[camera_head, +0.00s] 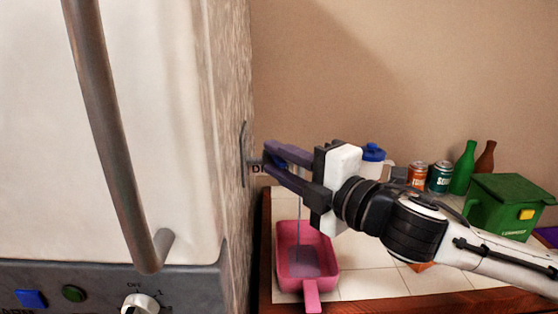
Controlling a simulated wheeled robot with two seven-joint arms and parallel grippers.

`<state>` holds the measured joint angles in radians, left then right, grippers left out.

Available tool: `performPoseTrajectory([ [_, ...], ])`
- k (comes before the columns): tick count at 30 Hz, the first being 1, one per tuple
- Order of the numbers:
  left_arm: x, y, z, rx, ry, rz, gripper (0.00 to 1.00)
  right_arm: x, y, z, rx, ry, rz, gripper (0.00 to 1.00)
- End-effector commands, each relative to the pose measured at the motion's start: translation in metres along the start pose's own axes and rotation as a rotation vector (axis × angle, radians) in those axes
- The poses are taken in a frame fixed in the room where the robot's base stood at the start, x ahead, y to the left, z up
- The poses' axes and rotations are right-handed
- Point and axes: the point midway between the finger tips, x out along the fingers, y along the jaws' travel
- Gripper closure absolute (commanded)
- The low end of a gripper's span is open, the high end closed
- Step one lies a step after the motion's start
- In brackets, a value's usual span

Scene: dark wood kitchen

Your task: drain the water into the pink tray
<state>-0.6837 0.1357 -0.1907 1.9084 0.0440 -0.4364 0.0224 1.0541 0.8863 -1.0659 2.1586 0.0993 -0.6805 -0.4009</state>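The pink tray (319,277) sits on the white tiled counter beside the large pale appliance (160,80), its handle toward me. A thin stream of water (299,212) falls into it, and greyish water (301,262) covers part of its bottom. My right gripper (268,160) reaches to the appliance's side, its two fingers on either side of a small blue part (281,162) of the drain fitting. The fingers and palm hide most of the fitting and the outlet. Whether the fingers press on the blue part is not clear. My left gripper is not in view.
Behind my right arm stand a blue-capped bottle (372,155), an orange can (417,174), a teal can (441,176), a green bottle (464,168), a brown bottle (486,157) and a green box (508,204). The appliance's long handle (107,120) juts out at left.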

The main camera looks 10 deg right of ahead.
Motion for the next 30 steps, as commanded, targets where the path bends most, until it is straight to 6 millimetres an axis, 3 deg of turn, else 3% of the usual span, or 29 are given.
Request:
performPoseTrajectory([
  [8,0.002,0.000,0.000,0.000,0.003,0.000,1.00,-0.011,-0.001,0.001,-0.001,-0.002,0.001,0.73],
  [21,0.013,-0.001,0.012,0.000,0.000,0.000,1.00,-0.090,-0.002,0.001,-0.002,-0.003,-0.001,0.73],
  [30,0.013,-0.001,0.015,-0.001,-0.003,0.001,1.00,-0.104,0.000,0.000,0.000,-0.001,0.000,0.73],
])
